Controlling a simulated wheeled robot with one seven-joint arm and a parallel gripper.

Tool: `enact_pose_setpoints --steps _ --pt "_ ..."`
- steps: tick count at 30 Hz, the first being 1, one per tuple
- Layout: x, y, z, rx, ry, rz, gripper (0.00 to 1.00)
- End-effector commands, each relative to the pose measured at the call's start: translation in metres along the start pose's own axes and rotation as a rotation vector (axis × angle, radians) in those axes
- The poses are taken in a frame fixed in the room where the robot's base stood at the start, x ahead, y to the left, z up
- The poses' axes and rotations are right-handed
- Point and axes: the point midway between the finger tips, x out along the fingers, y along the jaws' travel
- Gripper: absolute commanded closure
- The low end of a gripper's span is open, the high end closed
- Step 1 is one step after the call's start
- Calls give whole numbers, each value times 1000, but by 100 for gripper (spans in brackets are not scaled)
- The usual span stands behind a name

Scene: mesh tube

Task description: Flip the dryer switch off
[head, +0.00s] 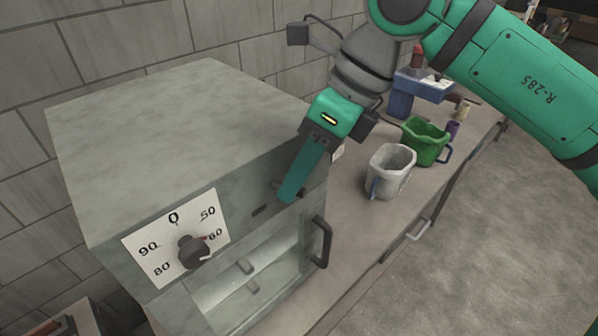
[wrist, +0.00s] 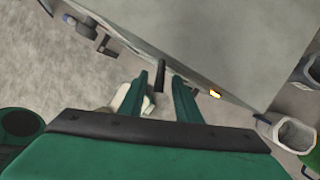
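The dryer is a grey-green metal box (head: 180,110) at the left of the head view, with a dial panel on its front. A small dark lever, apparently the switch (head: 277,187), shows on the front beside my finger. My gripper (head: 288,196) points down at the front's upper right, and one finger hides the other there. In the wrist view the two teal fingers of my gripper (wrist: 161,82) stand apart. A dark bar, apparently the switch (wrist: 160,74), shows between them. I cannot tell whether a finger touches it.
The dial (head: 193,251) is left of my gripper, and a dark door handle (head: 321,242) sticks out below right. A white mug (head: 389,171) and a green container (head: 425,141) stand on the counter to the right. The floor at the right is clear.

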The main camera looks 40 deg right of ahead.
Motion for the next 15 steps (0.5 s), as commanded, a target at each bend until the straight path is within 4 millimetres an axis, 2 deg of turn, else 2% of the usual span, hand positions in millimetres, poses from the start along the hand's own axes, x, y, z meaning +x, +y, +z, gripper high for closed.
enact_pose_setpoints --steps 5,6,9,15 --pt "0 0 0 0 0 0 70" --pt "0 0 0 0 0 0 74" --pt "0 0 0 0 0 0 98" --pt "0 0 0 1 -1 0 100"
